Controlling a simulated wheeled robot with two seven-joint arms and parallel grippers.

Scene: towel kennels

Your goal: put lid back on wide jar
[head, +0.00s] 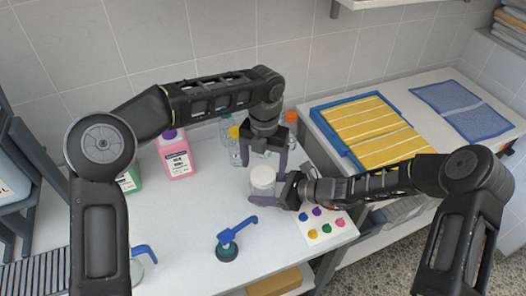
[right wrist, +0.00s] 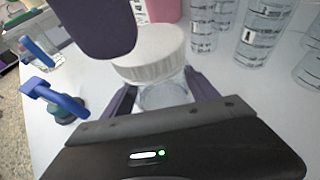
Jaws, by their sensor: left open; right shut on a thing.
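The wide jar (head: 262,189) is a clear, short jar upright at the table's right part; its glass also shows in the right wrist view (right wrist: 163,97). The white ribbed lid (right wrist: 150,55) is at the jar's mouth, also visible in the head view (head: 263,172). I cannot tell whether it is fully seated. My right gripper (head: 262,197) is shut on the jar's body, one purple finger on each side. My left gripper (head: 263,163) is open just above, pointing down, its fingers apart on either side of the lid. One left finger hides part of the right wrist view.
Behind stand a pink bottle (head: 175,158), a green bottle (head: 130,179) and clear containers (right wrist: 263,32). A card with coloured dots (head: 322,229) lies right. A blue tray with yellow towels (head: 368,130) is further right.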

